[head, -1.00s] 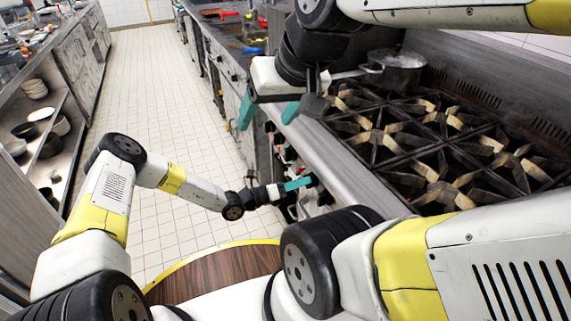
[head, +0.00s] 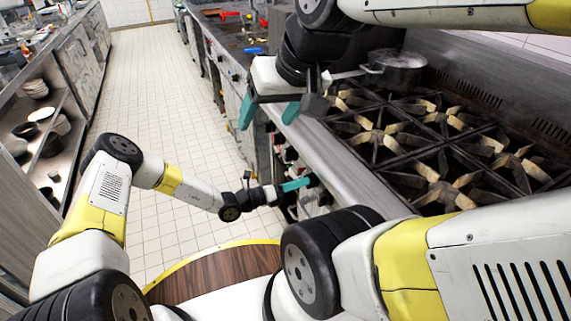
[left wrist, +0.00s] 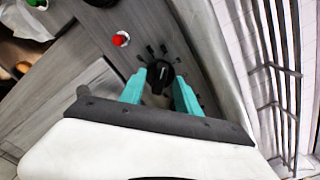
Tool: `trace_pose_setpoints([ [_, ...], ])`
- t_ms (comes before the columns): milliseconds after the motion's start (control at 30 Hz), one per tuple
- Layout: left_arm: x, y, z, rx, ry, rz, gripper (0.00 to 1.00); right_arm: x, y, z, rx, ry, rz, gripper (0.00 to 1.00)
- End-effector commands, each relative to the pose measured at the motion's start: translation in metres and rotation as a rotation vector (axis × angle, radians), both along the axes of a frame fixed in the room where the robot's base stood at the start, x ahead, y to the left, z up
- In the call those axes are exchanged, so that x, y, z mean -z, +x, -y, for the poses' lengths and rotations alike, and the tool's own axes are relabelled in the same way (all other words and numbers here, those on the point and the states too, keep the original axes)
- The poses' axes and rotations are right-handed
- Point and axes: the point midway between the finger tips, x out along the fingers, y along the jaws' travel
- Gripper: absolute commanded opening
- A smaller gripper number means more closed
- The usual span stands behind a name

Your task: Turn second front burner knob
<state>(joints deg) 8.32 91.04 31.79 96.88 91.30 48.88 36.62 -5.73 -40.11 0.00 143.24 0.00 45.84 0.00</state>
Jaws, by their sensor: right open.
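A black burner knob (left wrist: 160,77) on the grey stove front shows in the left wrist view, with dark marks around it. The teal fingers of my left gripper (left wrist: 159,92) stand apart, one on each side of the knob. I cannot tell whether they touch it. In the head view my left gripper (head: 296,185) is at the stove front, low among the knobs, its fingers partly overlapping. My right gripper (head: 268,112) is open and empty, its two teal fingers pointing down above the stove's front edge at its far end.
The stove top (head: 430,150) has several burner grates, with a metal pot (head: 397,72) at the back. A red knob (left wrist: 121,39) is near the black one. The tiled aisle (head: 165,90) is clear. Shelves with dishes (head: 40,115) stand at left.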

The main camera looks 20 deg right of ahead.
Motion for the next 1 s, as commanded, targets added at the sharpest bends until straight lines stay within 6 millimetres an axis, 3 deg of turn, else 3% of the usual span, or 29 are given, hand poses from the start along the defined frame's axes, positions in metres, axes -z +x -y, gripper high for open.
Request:
trace_pose_setpoints([
  [200, 0.0, -0.002, -0.039, -0.003, 0.001, 0.0, 0.39, 0.0, 0.0, 0.0, 0.0, 0.0, 0.0, 0.68],
  [400, 0.0, -0.004, -0.062, -0.001, 0.0, 0.001, 0.39, 0.0, 0.0, 0.0, 0.0, 0.0, 0.0, 0.68],
  [1000, -0.004, -0.004, -0.069, 0.009, 0.007, 0.022, 0.39, 0.0, 0.0, 0.0, 0.0, 0.0, 0.0, 0.68],
])
